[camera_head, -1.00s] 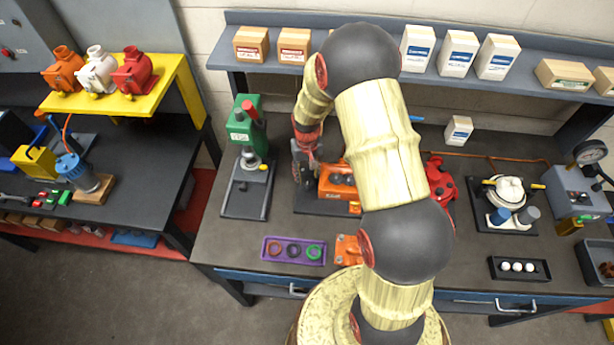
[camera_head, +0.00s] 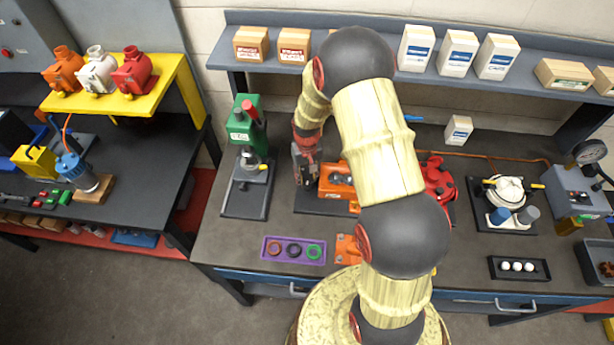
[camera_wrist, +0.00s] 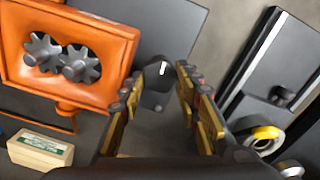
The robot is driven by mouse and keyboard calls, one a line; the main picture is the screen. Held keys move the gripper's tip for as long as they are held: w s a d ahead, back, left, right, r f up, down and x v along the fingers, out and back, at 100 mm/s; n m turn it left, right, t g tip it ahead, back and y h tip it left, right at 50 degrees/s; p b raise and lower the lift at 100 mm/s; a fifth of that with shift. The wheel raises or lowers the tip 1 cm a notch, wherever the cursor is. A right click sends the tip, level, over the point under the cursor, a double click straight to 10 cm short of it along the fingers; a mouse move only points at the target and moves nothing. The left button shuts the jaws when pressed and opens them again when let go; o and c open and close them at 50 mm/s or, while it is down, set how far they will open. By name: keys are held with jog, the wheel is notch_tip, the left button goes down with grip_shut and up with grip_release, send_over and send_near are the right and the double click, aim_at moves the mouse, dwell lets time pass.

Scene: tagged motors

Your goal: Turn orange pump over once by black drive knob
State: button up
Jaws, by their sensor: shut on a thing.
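The orange pump (camera_head: 338,178) sits on a dark base plate in the middle of the bench, partly covered by my arm in the head view. In the wrist view the orange pump (camera_wrist: 110,45) shows its open face with two dark meshed gears. The black drive knob (camera_wrist: 158,72), with a white mark on it, stands at the pump's side. My gripper (camera_wrist: 166,88) is shut on the knob, one finger on each side. In the head view my gripper (camera_head: 306,165) is at the pump's left side, and the knob is hidden there.
A green press (camera_head: 245,130) stands close on the left. A purple tray (camera_head: 293,250) with three rings and an orange plate (camera_head: 347,250) lie in front. A red pump (camera_head: 437,180) is to the right behind my arm. Boxes line the back shelf (camera_head: 385,65).

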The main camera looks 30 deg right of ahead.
aim_at(307, 179)
jog(key=shift+c, duration=0.5)
jog(key=shift+n, duration=0.8)
jog(key=shift+c, duration=0.2)
jog(key=o, duration=0.9)
notch_tip(307, 179, up, 12)
